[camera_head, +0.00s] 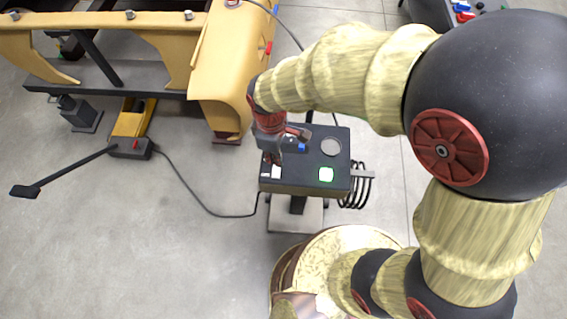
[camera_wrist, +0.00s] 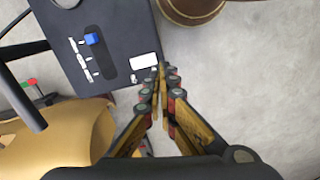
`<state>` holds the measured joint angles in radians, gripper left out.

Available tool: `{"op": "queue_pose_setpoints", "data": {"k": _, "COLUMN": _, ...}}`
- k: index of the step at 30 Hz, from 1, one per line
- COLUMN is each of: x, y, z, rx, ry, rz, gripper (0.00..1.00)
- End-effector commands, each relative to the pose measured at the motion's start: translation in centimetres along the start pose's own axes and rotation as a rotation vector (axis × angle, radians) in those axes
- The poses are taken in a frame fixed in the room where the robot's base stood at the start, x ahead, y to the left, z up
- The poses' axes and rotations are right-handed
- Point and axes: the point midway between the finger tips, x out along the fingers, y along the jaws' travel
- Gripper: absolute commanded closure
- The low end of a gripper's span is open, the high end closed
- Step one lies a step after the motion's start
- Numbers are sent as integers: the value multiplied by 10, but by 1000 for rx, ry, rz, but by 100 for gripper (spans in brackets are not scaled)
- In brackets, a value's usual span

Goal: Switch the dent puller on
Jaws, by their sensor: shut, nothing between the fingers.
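The dent puller appears to be the black box on a stand (camera_head: 310,184), just in front of me; its dark panel (camera_wrist: 112,20) fills the upper left of the wrist view. A blue knob (camera_head: 302,147) shows on its top, and in the wrist view the blue knob (camera_wrist: 92,39) sits at one end of a dark slot with white marks. My gripper (camera_head: 272,160) is shut and empty over the panel's left side. Its tips (camera_wrist: 162,68) are beside a white rectangle (camera_wrist: 143,61); contact cannot be told.
A yellow car shell (camera_head: 228,65) on a dark frame stands at upper left. A yellow and black unit with a red switch (camera_head: 133,147) and a long lever lies on the floor. A black cable (camera_head: 195,200) runs from it to the box. Coiled cable (camera_head: 358,188) hangs at the box's right.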

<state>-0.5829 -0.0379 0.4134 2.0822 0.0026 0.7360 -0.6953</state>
Motion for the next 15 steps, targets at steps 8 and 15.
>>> {"op": "queue_pose_setpoints", "data": {"k": 8, "x": -6, "y": 11, "z": -13, "rx": -201, "ry": 35, "rz": 35, "gripper": 100}}
{"op": "queue_pose_setpoints", "data": {"k": 15, "x": -6, "y": 11, "z": -12, "rx": -219, "ry": 35, "rz": 36, "gripper": 100}}
